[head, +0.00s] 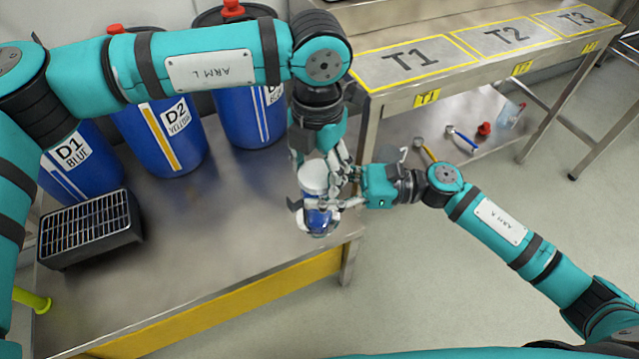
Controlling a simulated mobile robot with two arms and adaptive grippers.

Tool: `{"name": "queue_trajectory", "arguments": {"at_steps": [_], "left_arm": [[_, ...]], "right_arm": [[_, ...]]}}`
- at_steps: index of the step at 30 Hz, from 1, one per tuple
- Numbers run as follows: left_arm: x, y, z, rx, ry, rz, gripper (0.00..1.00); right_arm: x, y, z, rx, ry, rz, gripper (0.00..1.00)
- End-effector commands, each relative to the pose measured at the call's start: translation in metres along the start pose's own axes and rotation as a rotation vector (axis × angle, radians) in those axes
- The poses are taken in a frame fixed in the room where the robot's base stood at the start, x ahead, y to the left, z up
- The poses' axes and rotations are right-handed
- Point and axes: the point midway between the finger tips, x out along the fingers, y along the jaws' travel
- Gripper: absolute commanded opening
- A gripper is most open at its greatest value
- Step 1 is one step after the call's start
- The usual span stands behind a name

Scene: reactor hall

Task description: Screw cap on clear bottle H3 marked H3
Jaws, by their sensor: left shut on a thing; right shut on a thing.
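The clear bottle H3 (320,220) is held above the front right corner of the steel table (215,265), with blue visible in its lower part. My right gripper (338,203) comes in from the right and is shut on the bottle's side. A white cap (313,175) is at the bottle's top end. My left gripper (325,168) reaches down from above and is shut on the cap. Fingers cover part of both, so I cannot tell how the cap sits on the neck. The H3 marking is not readable.
Blue drums D1 (85,165), D2 (165,145) and another (250,115) stand at the back left. A black grated box (90,230) sits at the table's left. A raised bench marked T1 to T3 (465,75) is at right, with small items below. Mid-table is clear.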

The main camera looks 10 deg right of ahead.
Motion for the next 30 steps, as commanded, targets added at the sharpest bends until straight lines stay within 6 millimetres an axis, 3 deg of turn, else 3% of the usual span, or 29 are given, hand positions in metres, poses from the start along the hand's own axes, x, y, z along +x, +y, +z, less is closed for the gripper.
{"name": "queue_trajectory", "arguments": {"at_steps": [8,9,14,23,30], "left_arm": [[0.000,-0.001,0.000,0.030,0.000,-0.001,0.21],[0.000,-0.001,0.000,0.029,0.000,-0.001,0.61],[0.000,-0.001,0.000,0.028,0.000,-0.001,0.82],[-0.001,0.000,0.000,0.027,0.000,0.000,0.83],[-0.025,0.000,0.001,0.027,-0.003,0.001,0.83]], "right_arm": [[0.000,0.000,0.002,-0.002,-0.003,0.001,0.00],[0.000,0.000,0.002,-0.002,-0.003,0.001,0.00],[0.000,0.000,0.002,-0.002,-0.003,0.001,0.00],[0.000,0.000,0.002,-0.001,-0.003,0.001,0.00],[0.000,0.000,0.002,-0.001,-0.003,0.000,0.00]]}}
